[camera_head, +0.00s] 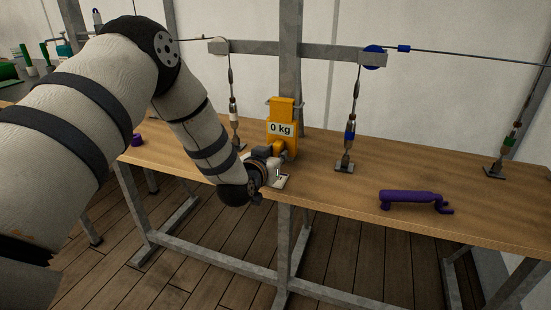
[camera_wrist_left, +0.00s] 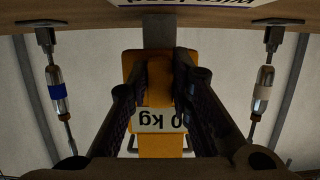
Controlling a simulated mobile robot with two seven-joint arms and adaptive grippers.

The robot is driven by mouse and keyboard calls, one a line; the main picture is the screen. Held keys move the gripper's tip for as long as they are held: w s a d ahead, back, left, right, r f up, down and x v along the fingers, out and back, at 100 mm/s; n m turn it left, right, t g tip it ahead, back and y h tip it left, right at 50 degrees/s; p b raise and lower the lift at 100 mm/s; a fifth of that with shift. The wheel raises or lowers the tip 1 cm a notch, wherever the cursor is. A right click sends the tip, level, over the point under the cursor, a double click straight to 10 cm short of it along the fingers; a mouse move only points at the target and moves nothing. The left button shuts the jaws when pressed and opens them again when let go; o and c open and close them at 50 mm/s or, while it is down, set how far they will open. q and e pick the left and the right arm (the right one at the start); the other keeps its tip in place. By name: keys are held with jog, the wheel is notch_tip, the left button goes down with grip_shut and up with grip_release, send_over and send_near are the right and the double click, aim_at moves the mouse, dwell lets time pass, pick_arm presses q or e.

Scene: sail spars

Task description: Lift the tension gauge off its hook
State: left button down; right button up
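The tension gauge (camera_head: 282,128) is a yellow-orange block with a white "0 kg" label. It stands upright against the grey post above the bench, with a grey bracket at its top. My left gripper (camera_head: 272,166) is at its lower front. In the left wrist view the gauge (camera_wrist_left: 160,145) shows upside down, and my left gripper's fingers (camera_wrist_left: 163,70) lie close along both sides of its rounded orange grip (camera_wrist_left: 159,88), with no clear gap. They look shut on it. The hook behind the gauge is mostly hidden. My right gripper is not in view.
Turnbuckles with rigging, one blue-banded (camera_head: 350,133) and one white-banded (camera_head: 233,110), stand either side of the gauge. A grey crossbar (camera_head: 300,50) with pulleys runs above. A purple tool (camera_head: 412,198) lies on the wooden bench (camera_head: 345,192), to the right.

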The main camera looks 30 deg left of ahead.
aim_at(278, 143)
pick_arm(q)
jog(key=shift+r+p, duration=0.55)
jog(key=shift+r, duration=0.95)
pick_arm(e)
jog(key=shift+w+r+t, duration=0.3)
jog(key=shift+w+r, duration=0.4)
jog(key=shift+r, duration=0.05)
pick_arm(q)
jog(key=shift+f+p+v, duration=0.2)
jog(key=shift+p+v, duration=0.4)
jog(key=shift+v, duration=0.7)
jog(key=shift+s+d+f, duration=0.1)
jog(key=shift+s+d, duration=0.05)
jog(key=shift+s, duration=0.3)
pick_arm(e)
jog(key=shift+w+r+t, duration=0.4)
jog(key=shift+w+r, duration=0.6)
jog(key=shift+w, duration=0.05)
